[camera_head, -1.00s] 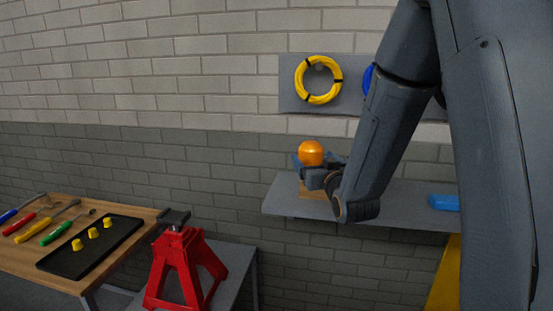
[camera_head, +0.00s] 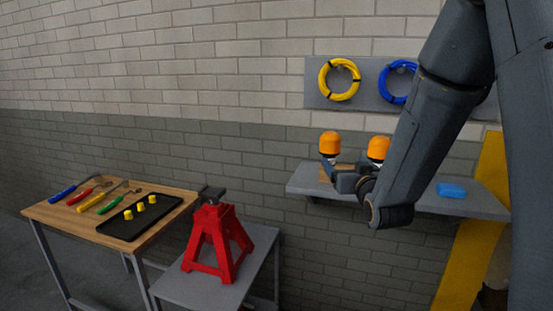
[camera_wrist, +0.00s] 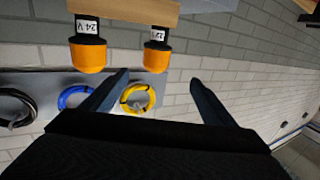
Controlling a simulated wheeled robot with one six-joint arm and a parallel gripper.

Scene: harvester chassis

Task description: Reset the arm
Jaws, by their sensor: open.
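My gripper (camera_head: 341,178) is in front of the grey wall shelf, with my arm coming down from the upper right. In the wrist view its two fingers (camera_wrist: 160,92) are spread wide apart with nothing between them. Two orange-topped beacons stand at the shelf: the left one (camera_head: 330,143) and the right one (camera_head: 378,148), the latter partly hidden by my arm. The wrist view shows them upside down on a wooden block, one labelled 24 V (camera_wrist: 88,54), the other (camera_wrist: 156,52) with a label too small to read surely. Both are apart from my fingers.
The grey shelf (camera_head: 465,207) holds a blue block (camera_head: 451,190). Yellow (camera_head: 324,78) and blue (camera_head: 386,84) coils hang above. A red jack stand (camera_head: 218,243) stands on a grey table. A wooden bench (camera_head: 50,213) holds tools and a black tray (camera_head: 112,229) with several yellow pieces.

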